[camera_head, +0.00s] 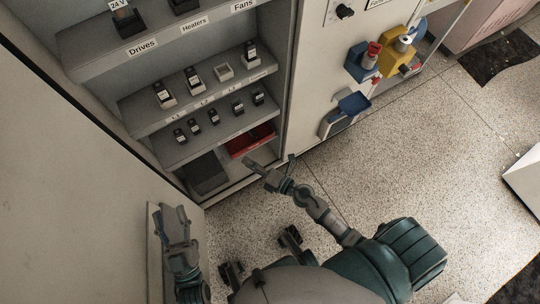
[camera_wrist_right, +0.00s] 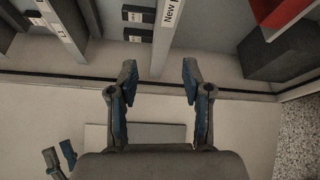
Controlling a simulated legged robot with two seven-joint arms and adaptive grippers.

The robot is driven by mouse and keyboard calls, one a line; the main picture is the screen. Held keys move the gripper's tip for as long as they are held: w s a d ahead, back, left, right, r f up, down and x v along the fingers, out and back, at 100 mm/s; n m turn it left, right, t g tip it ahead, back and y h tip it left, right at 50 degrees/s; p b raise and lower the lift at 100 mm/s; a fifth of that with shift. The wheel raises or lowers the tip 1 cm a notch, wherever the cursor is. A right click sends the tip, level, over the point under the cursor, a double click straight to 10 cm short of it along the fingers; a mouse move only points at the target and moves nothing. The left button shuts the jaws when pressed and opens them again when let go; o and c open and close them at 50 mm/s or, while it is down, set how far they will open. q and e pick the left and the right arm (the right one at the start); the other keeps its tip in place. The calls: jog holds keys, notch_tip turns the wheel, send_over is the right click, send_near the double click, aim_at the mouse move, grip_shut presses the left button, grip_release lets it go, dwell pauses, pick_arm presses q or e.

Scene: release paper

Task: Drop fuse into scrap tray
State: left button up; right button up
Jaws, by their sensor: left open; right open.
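A red tray (camera_head: 250,141) sits at the right end of the cabinet's low level; I take it as the scrap tray. Part of it shows at the top right of the right wrist view (camera_wrist_right: 285,12). Small dark fuses stand in rows, such as one fuse (camera_head: 163,95) on the middle shelf and another (camera_head: 214,117) on the shelf below. My right gripper (camera_head: 268,165) is open and empty, just in front of the cabinet's low right part. Its spread fingers (camera_wrist_right: 158,82) hold nothing. My left gripper (camera_head: 173,213) is open and empty beside the cabinet's lower left corner.
A dark box (camera_head: 206,174) stands left of the red tray. A pale empty-looking holder (camera_head: 223,72) sits among the middle shelf's fuses. Blue bins (camera_head: 354,103) and a yellow holder (camera_head: 396,47) hang on the panel to the right. The speckled floor (camera_head: 400,160) there is clear.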

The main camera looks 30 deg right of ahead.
jog(key=s+d+r+m+t+h, duration=0.1)
jog(key=s+r+m+t, duration=0.2)
jog(key=r+m, duration=0.7)
jog(key=s+r+m+t+h, duration=0.2)
jog(key=s+r+m+t, duration=0.2)
jog(key=s+r+m, duration=0.3)
notch_tip(320, 180, up, 4)
jog(key=m, duration=0.7)
jog(key=shift+s+d, duration=0.2)
jog(key=shift+d, duration=0.15)
